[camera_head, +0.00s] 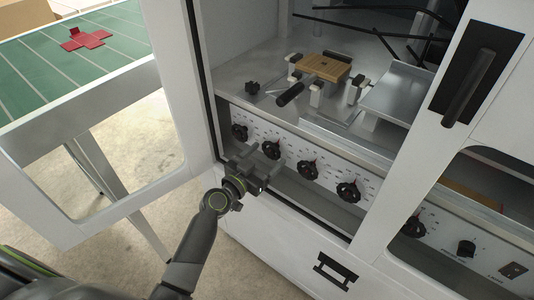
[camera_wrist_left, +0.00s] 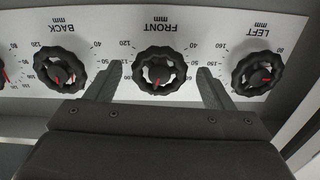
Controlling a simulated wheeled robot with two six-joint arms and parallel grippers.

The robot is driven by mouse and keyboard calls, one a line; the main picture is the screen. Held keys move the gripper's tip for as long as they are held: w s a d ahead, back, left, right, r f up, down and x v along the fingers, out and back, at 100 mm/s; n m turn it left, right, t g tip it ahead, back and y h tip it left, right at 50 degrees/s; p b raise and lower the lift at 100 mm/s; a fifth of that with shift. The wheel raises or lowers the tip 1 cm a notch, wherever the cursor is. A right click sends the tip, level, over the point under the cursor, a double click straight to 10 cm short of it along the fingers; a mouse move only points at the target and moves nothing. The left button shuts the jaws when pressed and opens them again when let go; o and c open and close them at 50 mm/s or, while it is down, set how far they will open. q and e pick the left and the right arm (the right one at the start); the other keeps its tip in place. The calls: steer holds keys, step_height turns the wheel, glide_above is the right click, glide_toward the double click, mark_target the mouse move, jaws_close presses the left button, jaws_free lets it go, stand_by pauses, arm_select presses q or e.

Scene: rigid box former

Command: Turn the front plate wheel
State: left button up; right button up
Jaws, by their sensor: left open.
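The front plate wheel (camera_wrist_left: 158,70) is a black scalloped knob with a red pointer, under the label FRONT, which reads upside down in the left wrist view. In the head view it is the second wheel from the left (camera_head: 271,149) on the white scale panel. My left gripper (camera_head: 258,163) is open in front of the panel. In the left wrist view its two fingers (camera_wrist_left: 160,78) point at the panel, one on each side of the front wheel. A gap shows between each finger and the wheel; I cannot tell the exact depth.
The LEFT wheel (camera_wrist_left: 258,72) and BACK wheel (camera_wrist_left: 60,66) sit close on either side. The machine's frame post (camera_head: 385,190) stands to the right, and its open door (camera_head: 150,190) to the left. A wooden block (camera_head: 322,68) is on the deck above.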

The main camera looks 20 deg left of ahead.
arm_select(q)
steer(key=shift+w+d, duration=0.2)
steer(key=shift+w, duration=0.35)
steer(key=c, duration=1)
steer(key=shift+o, duration=0.2)
